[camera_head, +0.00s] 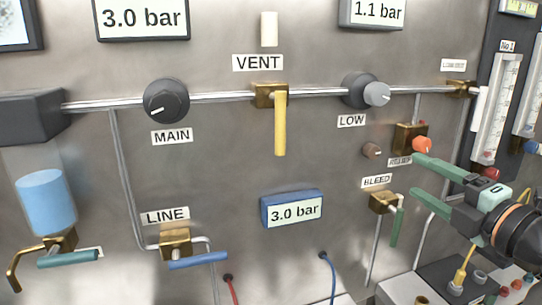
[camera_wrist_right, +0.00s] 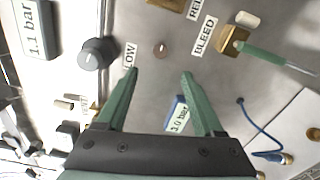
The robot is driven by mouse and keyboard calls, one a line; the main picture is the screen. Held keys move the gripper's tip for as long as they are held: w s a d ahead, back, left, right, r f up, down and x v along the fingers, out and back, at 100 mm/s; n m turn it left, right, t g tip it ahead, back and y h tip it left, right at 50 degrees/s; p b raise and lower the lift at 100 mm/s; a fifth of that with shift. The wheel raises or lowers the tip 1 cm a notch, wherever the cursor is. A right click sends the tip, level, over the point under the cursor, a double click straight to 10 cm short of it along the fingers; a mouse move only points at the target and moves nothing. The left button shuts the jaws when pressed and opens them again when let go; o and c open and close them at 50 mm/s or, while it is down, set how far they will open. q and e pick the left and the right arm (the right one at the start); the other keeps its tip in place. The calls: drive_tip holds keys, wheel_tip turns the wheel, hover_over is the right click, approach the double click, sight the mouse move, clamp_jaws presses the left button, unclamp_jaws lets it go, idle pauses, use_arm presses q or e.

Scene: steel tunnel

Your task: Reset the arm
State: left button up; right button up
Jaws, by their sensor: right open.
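My right gripper (camera_head: 416,177) comes in from the right edge in the head view, in front of the steel panel (camera_head: 340,150). Its two green fingers are apart, with nothing between them. The upper finger is close to the orange knob (camera_head: 422,144), and the lower one is right of the BLEED valve's green lever (camera_head: 397,228); I cannot tell whether either touches. In the right wrist view the open fingers (camera_wrist_right: 160,75) point at the panel, with a small brown knob (camera_wrist_right: 160,50) beyond the gap. My left gripper is not in view.
The panel carries the MAIN knob (camera_head: 166,101), LOW knob (camera_head: 368,91), yellow VENT lever (camera_head: 280,123), blue LINE lever (camera_head: 198,260) and a 3.0 bar display (camera_head: 292,208). A flow meter (camera_head: 497,110) stands at right. A black box with cables (camera_head: 462,278) sits below the gripper.

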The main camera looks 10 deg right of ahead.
drive_tip(key=a+f+n+g+y+p, duration=0.1)
drive_tip(key=a+f+n+y, duration=0.15)
drive_tip(key=a+y, duration=0.5)
drive_tip(key=a+f+n+y+p, duration=0.1)
drive_tip(key=a+f+y, duration=0.2)
drive_tip(key=a+y, duration=0.4)
wheel_tip(320, 180, down, 22)
drive_tip(key=w+d+m+t+h+p, duration=0.1)
drive_tip(key=d+m+t+h, duration=0.15)
drive_tip(key=m+h, duration=1.4)
drive_tip(key=s+a+f+m+g+y, duration=0.1)
drive_tip(key=s+a+f+m+g, duration=0.1)
drive_tip(key=s+f, duration=0.3)
drive_tip(key=s+a+f+m+g+y, duration=0.1)
drive_tip(key=s+f+g, duration=0.4)
drive_tip(key=f, duration=0.5)
drive_tip(key=s+a+f+m+g, duration=0.3)
drive_tip(key=s+f, duration=0.2)
drive_tip(key=f, duration=0.3)
drive_tip(key=shift+s+a+y+p, duration=0.3)
drive_tip(key=shift+s+a+y, duration=0.05)
drive_tip(key=shift+s+y, duration=0.05)
